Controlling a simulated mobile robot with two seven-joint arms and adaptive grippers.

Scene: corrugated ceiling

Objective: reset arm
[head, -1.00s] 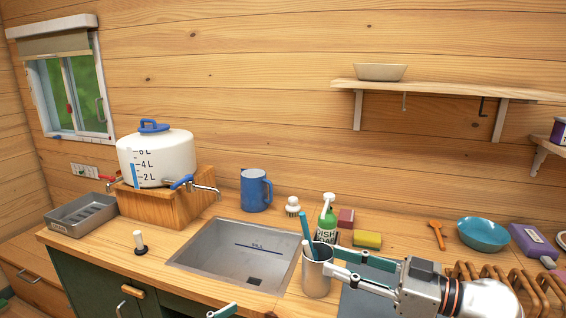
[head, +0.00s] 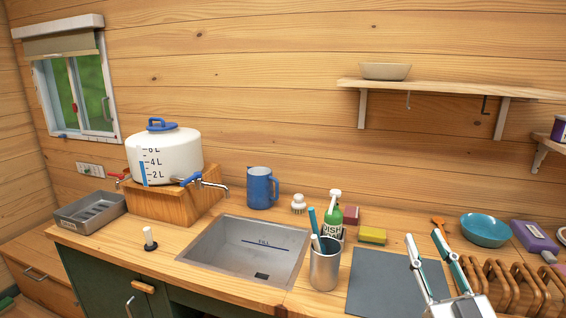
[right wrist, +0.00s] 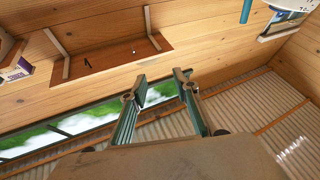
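My right gripper (head: 426,238) is at the lower right of the head view, in front of the counter's right part. Its two fingers point up and stand apart with nothing between them. The right wrist view also shows the right gripper (right wrist: 155,85) open and empty, with wall and window behind the fingers. My left gripper is not in view. A metal cup (head: 324,270) with blue and white handles in it stands upright to the left of the right gripper, apart from it.
A dark grey mat (head: 385,282) and a wooden rack (head: 515,284) lie near the right gripper. A teal bowl (head: 486,230), yellow sponge (head: 373,235) and green soap bottle (head: 333,212) stand behind. The sink (head: 245,252) is left. A shelf (head: 450,88) juts from the wall.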

